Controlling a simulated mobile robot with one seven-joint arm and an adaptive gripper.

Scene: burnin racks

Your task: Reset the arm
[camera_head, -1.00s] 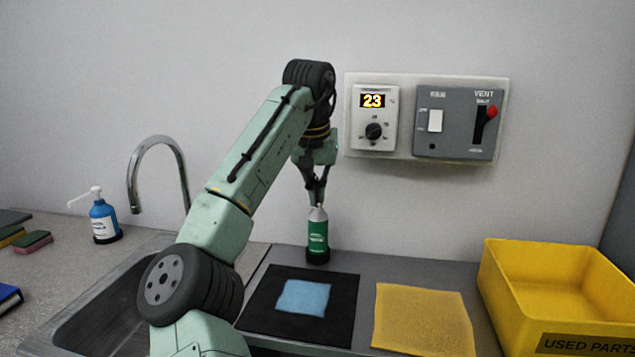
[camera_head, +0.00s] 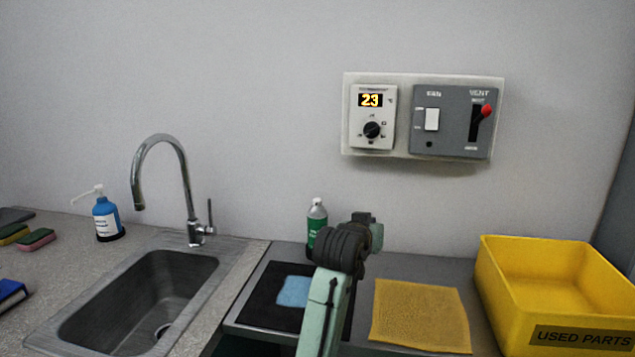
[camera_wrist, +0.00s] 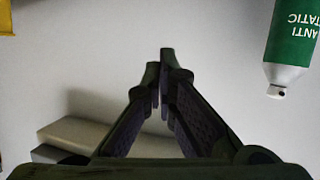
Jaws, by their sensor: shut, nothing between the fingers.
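My gripper (camera_wrist: 162,90) shows in the wrist view with its two fingers drawn together and nothing between them. In the head view my arm is folded low at the front centre, and the gripper's fingers cannot be made out there. A green and white spray bottle (camera_head: 316,222) stands upright behind my arm, its lower part hidden. In the wrist view the bottle (camera_wrist: 290,40) appears upside down at the upper right, apart from the fingers.
A black mat (camera_head: 261,300) with a blue cloth (camera_head: 292,291) lies partly behind my arm. A yellow cloth (camera_head: 420,315) and yellow bin (camera_head: 580,338) are right. A sink (camera_head: 140,300) and tap (camera_head: 190,190) are left. A wall panel (camera_head: 423,155) hangs above.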

